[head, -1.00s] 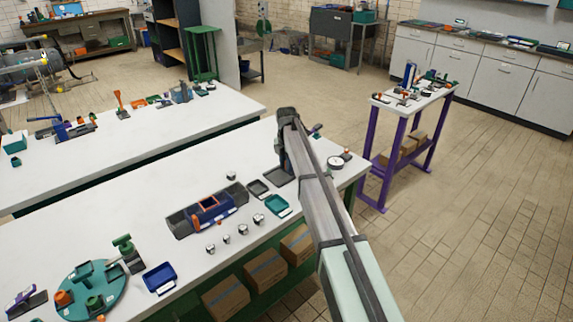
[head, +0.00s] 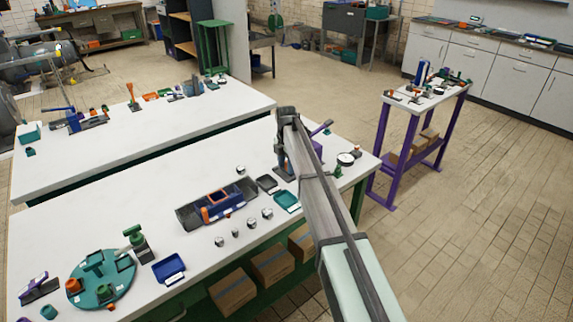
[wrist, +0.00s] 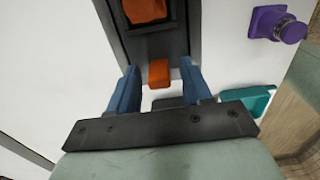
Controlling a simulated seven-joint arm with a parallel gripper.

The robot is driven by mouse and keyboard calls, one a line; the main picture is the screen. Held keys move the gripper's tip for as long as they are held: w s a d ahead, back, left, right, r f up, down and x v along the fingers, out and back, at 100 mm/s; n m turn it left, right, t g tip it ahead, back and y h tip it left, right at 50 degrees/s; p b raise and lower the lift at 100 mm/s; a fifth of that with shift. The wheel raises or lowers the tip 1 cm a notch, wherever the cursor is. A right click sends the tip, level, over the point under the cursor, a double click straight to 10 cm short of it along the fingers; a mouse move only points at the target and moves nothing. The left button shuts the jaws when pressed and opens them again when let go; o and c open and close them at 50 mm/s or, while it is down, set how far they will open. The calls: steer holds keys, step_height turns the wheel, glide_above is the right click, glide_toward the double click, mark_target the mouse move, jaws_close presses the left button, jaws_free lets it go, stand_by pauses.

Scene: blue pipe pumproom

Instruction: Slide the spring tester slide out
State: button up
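In the wrist view my gripper (wrist: 158,88) is open, its two blue fingers apart. A small orange block (wrist: 159,73) shows between the fingertips, with a gap on each side. It is at the end of a dark grey frame (wrist: 118,22) that holds a larger orange piece (wrist: 145,9). This looks like the spring tester and its slide, but I cannot be sure. In the head view my arm hides much of the table's right end, and my fingers cannot be made out there.
A purple knob (wrist: 280,25) and a teal tray (wrist: 262,100) are right of the fingers. In the head view a blue-and-orange device (head: 217,203), a teal tray (head: 287,201) and several small weights stand left of my arm. A purple stand (head: 384,160) is to the right.

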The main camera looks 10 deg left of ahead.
step_height(320, 180, up, 14)
stand_by(0.7)
step_height(320, 180, down, 13)
steer(key=shift+w+d+f, duration=0.15)
steer(key=shift+f, duration=0.05)
stand_by(0.8)
steer(key=shift+c, duration=0.4)
jaws_close()
